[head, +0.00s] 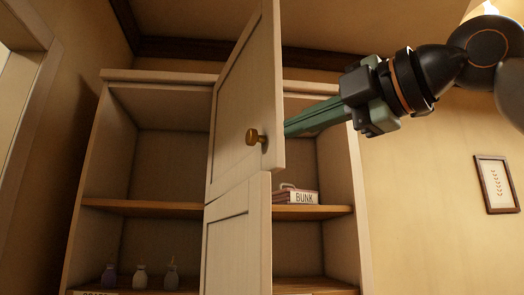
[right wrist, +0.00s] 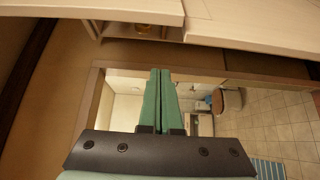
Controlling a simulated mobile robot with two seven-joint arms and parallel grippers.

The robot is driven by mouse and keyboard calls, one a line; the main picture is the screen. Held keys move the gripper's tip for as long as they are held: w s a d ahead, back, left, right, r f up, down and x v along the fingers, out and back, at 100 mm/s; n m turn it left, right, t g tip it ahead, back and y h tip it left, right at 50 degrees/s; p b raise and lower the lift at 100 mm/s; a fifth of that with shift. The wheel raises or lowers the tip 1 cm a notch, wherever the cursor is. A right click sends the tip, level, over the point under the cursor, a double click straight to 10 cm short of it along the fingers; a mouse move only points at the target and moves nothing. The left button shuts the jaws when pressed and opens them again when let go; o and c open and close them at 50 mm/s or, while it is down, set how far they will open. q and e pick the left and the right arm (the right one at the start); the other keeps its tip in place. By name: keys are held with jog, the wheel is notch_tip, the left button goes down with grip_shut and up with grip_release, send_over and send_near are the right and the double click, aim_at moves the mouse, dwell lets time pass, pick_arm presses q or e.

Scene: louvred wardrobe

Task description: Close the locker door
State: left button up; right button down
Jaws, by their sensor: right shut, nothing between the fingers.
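The upper cream door (head: 243,95) of the locker stands open in the head view, swung out toward me, with a brass knob (head: 257,136) on its face. My right gripper (head: 287,130) comes in from the right with its green fingers shut and empty. Its tips end at the door's free edge, on the side away from the knob; I cannot tell whether they touch it. In the right wrist view the shut fingers (right wrist: 160,75) point up toward pale panels, which I cannot surely match to the door. My left gripper is not in view.
A lower cream door (head: 237,240) also stands open below. A framed picture (head: 496,184) hangs on the right wall. The wrist view shows a tiled floor (right wrist: 285,118).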

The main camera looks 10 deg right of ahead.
aim_at(278, 145)
jog(key=p+x, duration=0.1)
jog(key=x, duration=0.2)
jog(key=p+x, duration=0.2)
jog(key=x, duration=0.1)
jog(key=p+x, duration=0.1)
jog(key=x, duration=0.2)
jog(key=shift+w+a+r, duration=0.2)
jog(key=shift+w+r, duration=0.05)
jog(key=shift+r, duration=0.05)
jog(key=d, duration=0.2)
jog(key=w+d+p, duration=0.1)
jog(key=d, duration=0.1)
jog(key=shift+f+p, duration=0.2)
jog(key=shift+p, duration=0.1)
jog(key=shift+w, duration=0.1)
